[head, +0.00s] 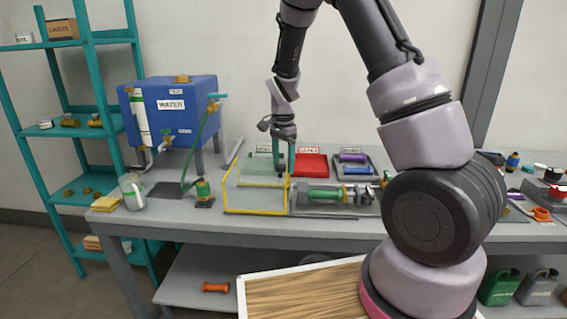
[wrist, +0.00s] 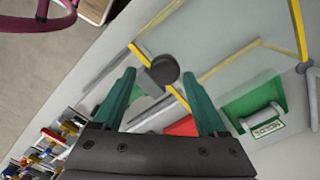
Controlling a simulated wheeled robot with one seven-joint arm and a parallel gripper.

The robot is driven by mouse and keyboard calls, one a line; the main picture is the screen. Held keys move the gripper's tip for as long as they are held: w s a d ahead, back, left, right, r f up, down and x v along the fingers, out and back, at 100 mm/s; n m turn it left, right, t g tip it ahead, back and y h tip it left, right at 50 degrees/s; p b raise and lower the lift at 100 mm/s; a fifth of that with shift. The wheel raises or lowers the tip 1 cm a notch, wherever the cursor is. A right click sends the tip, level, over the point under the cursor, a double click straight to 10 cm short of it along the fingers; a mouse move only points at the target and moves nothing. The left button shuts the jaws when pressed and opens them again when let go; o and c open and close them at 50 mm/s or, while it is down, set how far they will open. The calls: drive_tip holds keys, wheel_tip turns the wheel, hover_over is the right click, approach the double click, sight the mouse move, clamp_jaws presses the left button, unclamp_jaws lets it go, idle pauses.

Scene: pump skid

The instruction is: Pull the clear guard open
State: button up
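The clear guard (head: 256,212) is a see-through box with a yellow frame, standing on the bench left of the pump. Its panel and yellow bars (wrist: 298,30) fill much of the wrist view. A dark round knob (wrist: 165,69) on a short stem shows there by a yellow bar. My gripper (head: 284,165) is over the guard's right end in the head view. In the wrist view my gripper (wrist: 158,75) is open, its green fingers apart with the knob between their tips. The knob looks nearer the right finger; I cannot tell whether they touch.
The pump with a green coupling (head: 325,195) sits right of the guard. A red tray (head: 309,165) and a grey tray (head: 372,170) lie behind. A wooden-topped surface (head: 300,293) is in front.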

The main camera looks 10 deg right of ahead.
idle(0.3)
wheel_tip(320, 180, up, 11)
drive_tip(key=shift+f, duration=0.15)
idle(0.3)
drive_tip(key=s+d+r+n+t+y, duration=0.1)
drive_tip(key=s+d+r+n+t, duration=0.2)
drive_tip(key=s+r, duration=0.6)
drive_tip(key=s+d+r+n+t+y, duration=0.1)
drive_tip(key=s+d+r+n+t, duration=0.3)
drive_tip(key=s+r, duration=0.5)
drive_tip(key=s+d+n, duration=0.1)
drive_tip(key=s, duration=0.6)
drive_tip(key=shift+r, duration=0.3)
drive_tip(key=shift+d, duration=0.1)
